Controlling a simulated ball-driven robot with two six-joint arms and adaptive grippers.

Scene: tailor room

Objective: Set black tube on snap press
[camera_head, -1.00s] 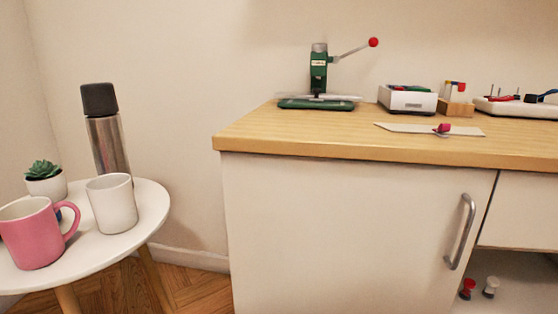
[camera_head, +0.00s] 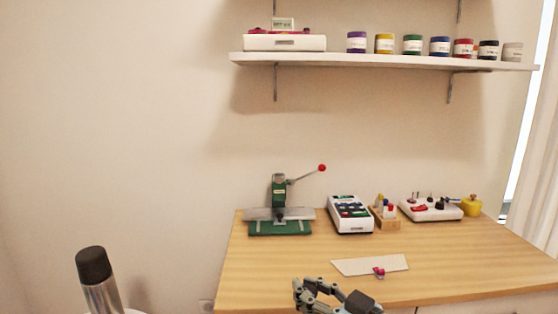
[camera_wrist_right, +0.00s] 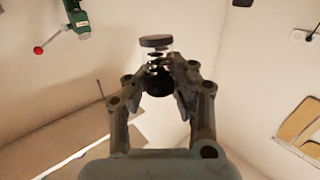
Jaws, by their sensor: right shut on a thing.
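The black tube (camera_wrist_right: 156,42) shows in the right wrist view as a clear tube with a dark cap and dark pieces inside. My right gripper (camera_wrist_right: 160,75) is shut on it. In the head view my right gripper (camera_head: 335,296) is low, in front of the worktop, and I cannot make out the tube there. The green snap press (camera_head: 279,190) stands at the back left of the worktop, farther back and left of the gripper. It has a metal plate, a green base and a red-knobbed lever. Part of it shows upper left in the wrist view (camera_wrist_right: 80,20). My left gripper is out of view.
The wooden worktop (camera_head: 265,280) is clear at front left. A white box (camera_head: 350,226), a wooden rack (camera_head: 385,222) and a tool tray (camera_head: 430,210) stand right of the press. A pale strip (camera_head: 350,267) lies in front. A wall shelf (camera_head: 400,64) holds several jars.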

